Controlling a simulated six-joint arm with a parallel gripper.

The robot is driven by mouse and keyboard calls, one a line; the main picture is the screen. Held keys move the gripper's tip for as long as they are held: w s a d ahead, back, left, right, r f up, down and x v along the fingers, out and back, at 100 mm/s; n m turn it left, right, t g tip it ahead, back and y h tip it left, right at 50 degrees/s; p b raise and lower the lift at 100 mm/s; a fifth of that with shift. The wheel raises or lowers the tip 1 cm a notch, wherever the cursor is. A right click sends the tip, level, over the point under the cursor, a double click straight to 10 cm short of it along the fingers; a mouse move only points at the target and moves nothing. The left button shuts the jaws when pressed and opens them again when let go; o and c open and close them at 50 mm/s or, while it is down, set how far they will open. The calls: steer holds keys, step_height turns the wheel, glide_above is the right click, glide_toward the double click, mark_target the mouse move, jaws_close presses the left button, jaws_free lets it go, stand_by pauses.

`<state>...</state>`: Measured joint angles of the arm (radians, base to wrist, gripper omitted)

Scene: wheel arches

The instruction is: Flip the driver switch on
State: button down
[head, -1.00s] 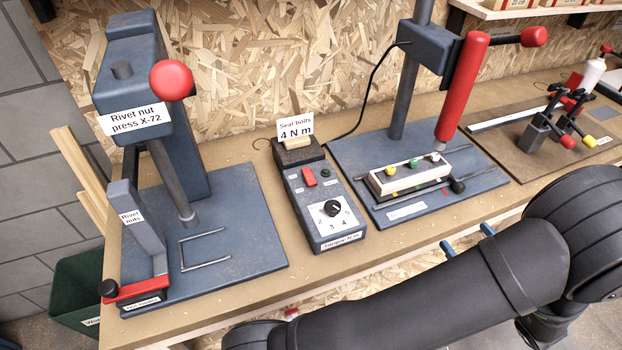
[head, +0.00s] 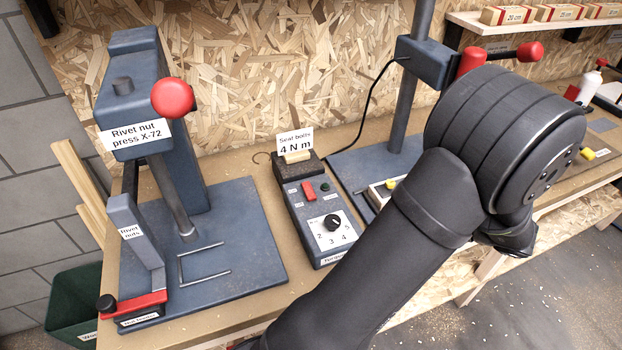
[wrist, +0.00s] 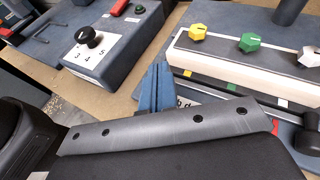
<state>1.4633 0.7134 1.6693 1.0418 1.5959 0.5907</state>
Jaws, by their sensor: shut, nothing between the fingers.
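The driver control box (head: 321,243) stands mid-bench, a blue-grey unit with a red switch (head: 308,191), a dark green button or lamp (head: 325,187) and a black dial (head: 333,222). In the wrist view the red switch (wrist: 118,7) is at the top edge, partly cut off, with the dial (wrist: 91,37) nearer. Whether the switch is on or off is too small to tell. My gripper (wrist: 156,72) shows two blue fingers, shut and empty, apart from the box and beside the white block's fixture. In the head view my arm hides the gripper.
A rivet nut press (head: 140,90) stands left of the box. On the right, a drill-like stand (head: 405,110) has a white block (wrist: 225,62) with coloured knobs (wrist: 250,42) at its base. A "4 N m" card (head: 295,143) stands behind the box.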

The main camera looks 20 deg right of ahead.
steer(key=w+a+r+n+g, duration=0.6)
steer(key=w+a+g, duration=0.25)
steer(key=a, duration=0.25)
step_height(320, 180, up, 9)
steer(key=n+g+h, duration=0.2)
steer(key=n+h, duration=0.3)
steer(key=h, duration=0.2)
glide_above(307, 187)
steer(key=s, duration=0.3)
steer(key=shift+w, duration=0.2)
steer(key=f, duration=0.4)
steer(key=w+f, duration=0.1)
steer(key=f, duration=0.4)
steer(key=w+f, duration=0.1)
steer(key=f, duration=0.3)
steer(key=shift+w+f, duration=0.1)
steer(key=shift+f, duration=0.3)
